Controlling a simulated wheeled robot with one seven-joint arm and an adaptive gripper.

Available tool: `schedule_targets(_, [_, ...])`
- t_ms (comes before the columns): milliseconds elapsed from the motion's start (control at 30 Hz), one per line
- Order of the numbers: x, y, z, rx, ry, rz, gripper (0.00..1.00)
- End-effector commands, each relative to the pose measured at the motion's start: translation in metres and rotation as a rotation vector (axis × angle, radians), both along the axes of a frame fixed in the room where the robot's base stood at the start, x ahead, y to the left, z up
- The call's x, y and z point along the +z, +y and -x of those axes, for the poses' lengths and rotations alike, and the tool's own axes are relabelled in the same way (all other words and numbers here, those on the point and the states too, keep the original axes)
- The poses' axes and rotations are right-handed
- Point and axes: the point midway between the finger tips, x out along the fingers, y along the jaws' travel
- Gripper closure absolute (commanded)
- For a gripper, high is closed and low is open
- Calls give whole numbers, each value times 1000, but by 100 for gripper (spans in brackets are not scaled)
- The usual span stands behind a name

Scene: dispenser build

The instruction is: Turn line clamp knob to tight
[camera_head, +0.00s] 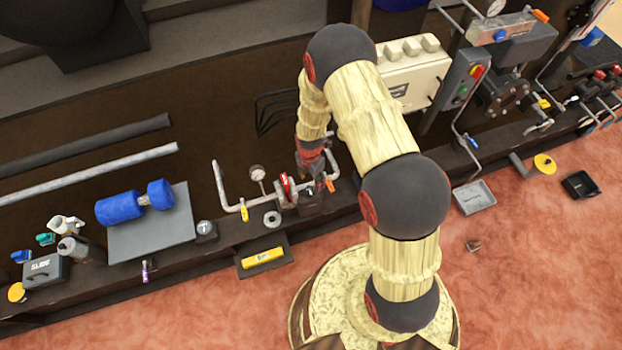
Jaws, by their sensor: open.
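My gripper (311,172) points down over the pipe line at the middle of the bench, reaching in from behind my arm. Its fingers are small and dark here, but they look apart, with nothing clearly held. Just below and left of it are a red disc-shaped part (287,187) on the pipe and a dark block (309,199). I cannot tell for sure which part is the line clamp knob, or whether the gripper touches it. A dark knob with a white mark (205,229) sits farther left, clear of the gripper.
A pressure gauge (257,173) and a yellow handle (244,211) stand left of the gripper. A control box (411,72) stands behind my arm. A blue motor-like unit (134,203) lies on a grey plate at left. A grey tray (473,197) is at right. The reddish floor in front is mostly clear.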

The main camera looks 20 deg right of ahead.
Motion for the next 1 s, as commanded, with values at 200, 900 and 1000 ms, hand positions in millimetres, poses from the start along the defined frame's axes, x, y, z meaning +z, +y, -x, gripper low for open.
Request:
schedule_targets(200, [0, 0, -6, 190, -25, -2, 46])
schedule_targets(900, [-76, 0, -6, 214, -24, -2, 46])
schedule_targets(1000, [-78, 0, -6, 214, -24, -2, 46])
